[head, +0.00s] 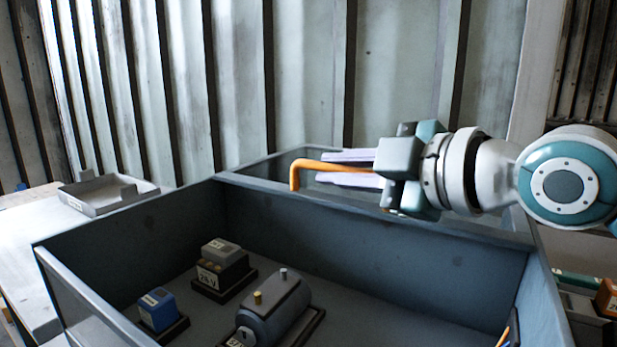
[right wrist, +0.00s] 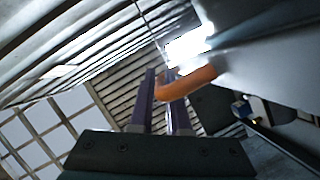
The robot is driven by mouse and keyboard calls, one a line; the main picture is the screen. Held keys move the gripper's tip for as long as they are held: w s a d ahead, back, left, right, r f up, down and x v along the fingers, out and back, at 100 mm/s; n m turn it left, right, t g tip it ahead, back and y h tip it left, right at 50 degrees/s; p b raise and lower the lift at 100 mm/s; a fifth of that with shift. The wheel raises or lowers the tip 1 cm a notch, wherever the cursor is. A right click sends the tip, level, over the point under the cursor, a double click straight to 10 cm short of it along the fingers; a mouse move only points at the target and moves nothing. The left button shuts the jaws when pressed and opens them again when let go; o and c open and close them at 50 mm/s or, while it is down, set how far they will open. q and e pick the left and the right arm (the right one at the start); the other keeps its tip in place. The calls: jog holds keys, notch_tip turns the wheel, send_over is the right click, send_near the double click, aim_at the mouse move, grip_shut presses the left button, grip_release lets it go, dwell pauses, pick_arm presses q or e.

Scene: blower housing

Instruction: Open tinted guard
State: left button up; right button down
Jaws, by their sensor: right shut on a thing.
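The orange handle (head: 297,176) is a bent bar above the far rim of the blue-grey housing (head: 375,255). My right gripper (head: 318,168) reaches in from the right, its two pale fingers shut on the handle, one on either side of it. In the right wrist view, the handle (right wrist: 192,84) lies by the fingertips and runs toward a smooth grey surface at the right. I cannot clearly tell the tinted guard's panel from the housing walls, so its angle is unclear. My left gripper is not in view.
Inside the housing are a blue block (head: 158,309), a grey labelled block (head: 222,264) and a rounded motor-like body (head: 275,308). A grey tray (head: 103,193) sits on the pale table (head: 35,235) at the left. A corrugated wall stands behind.

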jog(key=shift+w+d, duration=0.2)
jog(key=shift+w, duration=0.05)
jog(key=c, duration=1.2)
grip_release()
jog(key=shift+a, duration=0.1)
jog(key=shift+o, duration=0.2)
jog(key=shift+s, duration=0.1)
jog(key=v, duration=1)
jog(key=shift+p, duration=0.35)
